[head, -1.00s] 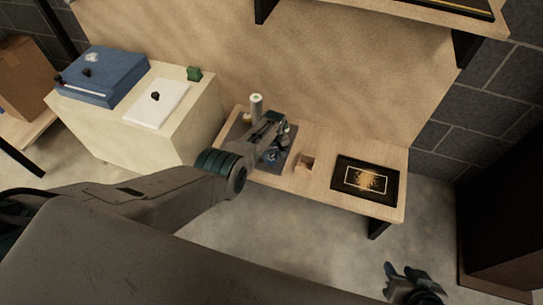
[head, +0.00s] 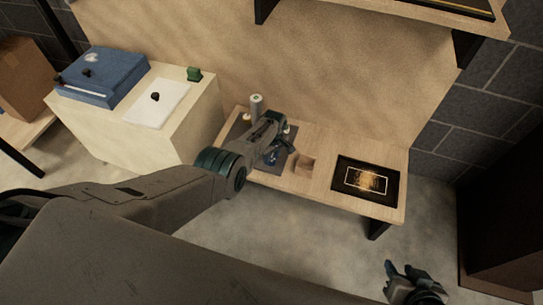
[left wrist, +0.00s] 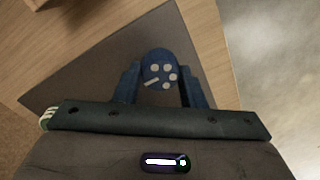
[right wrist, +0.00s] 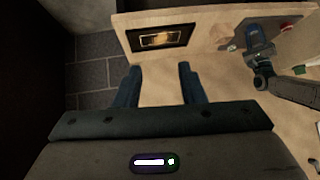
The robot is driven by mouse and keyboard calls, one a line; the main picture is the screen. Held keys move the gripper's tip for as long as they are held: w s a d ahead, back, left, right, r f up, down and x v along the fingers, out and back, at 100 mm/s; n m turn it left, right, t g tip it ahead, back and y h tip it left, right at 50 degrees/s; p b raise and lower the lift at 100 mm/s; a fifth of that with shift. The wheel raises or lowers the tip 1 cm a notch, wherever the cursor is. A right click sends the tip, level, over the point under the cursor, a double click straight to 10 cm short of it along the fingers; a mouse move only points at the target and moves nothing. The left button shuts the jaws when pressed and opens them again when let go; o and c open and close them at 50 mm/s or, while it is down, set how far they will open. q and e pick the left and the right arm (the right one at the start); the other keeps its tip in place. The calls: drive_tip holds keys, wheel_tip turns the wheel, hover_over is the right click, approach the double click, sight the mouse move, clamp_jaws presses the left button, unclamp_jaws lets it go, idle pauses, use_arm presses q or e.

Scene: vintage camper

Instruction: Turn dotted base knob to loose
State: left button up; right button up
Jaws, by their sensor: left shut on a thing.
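The blue dotted base knob (left wrist: 158,62), round with several pale dots and one short pale bar, is between the fingers of my left gripper in the left wrist view. The bar lies near the left side of its face, slightly tilted. In the head view, my left gripper (head: 276,152) reaches down over the low table and mostly hides the knob. The gripper is shut on the knob from both sides. My right gripper (head: 412,274) hangs empty near the bottom right; its fingers are apart in the right wrist view (right wrist: 158,80).
A grey mat (left wrist: 60,88) lies under the knob on the wooden table (head: 318,155). A pale cylinder (head: 256,105) stands behind my left gripper. A small wooden box (head: 304,164) and a black framed picture (head: 350,188) are to the right. A cream cabinet (head: 110,125) stands left.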

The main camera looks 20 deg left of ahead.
sight(273, 157)
use_arm(q)
drive_tip(key=o, duration=1)
drive_tip(key=shift+r+p, duration=0.5)
drive_tip(key=shift+r, duration=0.1)
drive_tip(key=r+p, duration=0.2)
drive_tip(key=r, duration=0.2)
drive_tip(key=r+p, duration=0.2)
drive_tip(key=r, duration=0.3)
drive_tip(key=shift+w+d+r+p, duration=0.2)
drive_tip(key=shift+r+p, duration=0.1)
drive_tip(key=shift+p, duration=0.1)
use_arm(e)
drive_tip(key=s+d+r+g+h, duration=0.2)
drive_tip(key=s+d+r+g, duration=0.1)
drive_tip(key=d+g, duration=0.1)
drive_tip(key=shift+s+d+r+n+g, duration=0.2)
drive_tip(key=shift+n+g, duration=0.1)
drive_tip(key=shift+g, duration=0.3)
